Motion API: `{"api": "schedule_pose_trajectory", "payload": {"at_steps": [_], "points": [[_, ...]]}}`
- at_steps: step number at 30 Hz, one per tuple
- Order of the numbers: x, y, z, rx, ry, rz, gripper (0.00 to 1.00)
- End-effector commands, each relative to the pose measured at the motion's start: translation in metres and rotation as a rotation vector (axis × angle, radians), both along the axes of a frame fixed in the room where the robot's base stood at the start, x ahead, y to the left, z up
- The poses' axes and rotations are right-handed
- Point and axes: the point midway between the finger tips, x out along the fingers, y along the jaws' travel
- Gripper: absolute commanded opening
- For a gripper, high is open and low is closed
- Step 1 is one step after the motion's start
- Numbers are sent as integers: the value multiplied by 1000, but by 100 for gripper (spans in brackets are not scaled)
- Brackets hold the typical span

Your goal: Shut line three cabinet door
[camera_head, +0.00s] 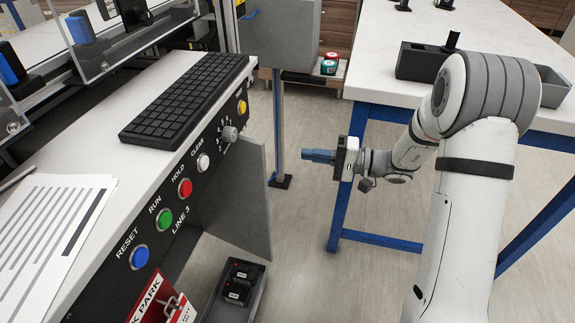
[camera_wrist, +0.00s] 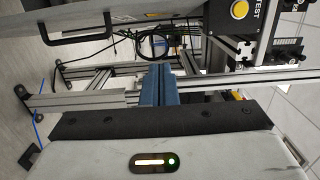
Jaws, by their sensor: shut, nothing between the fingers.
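The line three cabinet door (camera_head: 243,200) is a flat grey panel below the LINE 3 control panel (camera_head: 185,185). It stands open, swung out from the cabinet. In the wrist view, a grey panel with a dark bar handle (camera_wrist: 80,32) at the upper left appears to be this door. My gripper (camera_head: 306,155) is to the right of the door in the head view, apart from it, with its blue fingers pointing left. The fingers (camera_wrist: 157,72) also show in the wrist view, shut and empty. The door's hinge is not clearly visible.
A black tray with dark units (camera_head: 238,283) sits low beneath the panel. A white workbench with blue legs (camera_head: 345,195) is at the right.

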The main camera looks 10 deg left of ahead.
Motion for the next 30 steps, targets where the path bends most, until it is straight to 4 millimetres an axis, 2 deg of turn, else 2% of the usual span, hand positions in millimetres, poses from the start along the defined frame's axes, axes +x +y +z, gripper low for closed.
{"api": "schedule_pose_trajectory", "payload": {"at_steps": [15, 21, 30], "points": [[-2, 98, -1, -2, 1, 3, 0], [-30, 102, 0, -2, 1, 1, 0], [-38, 103, 1, -3, 2, -1, 0]]}}
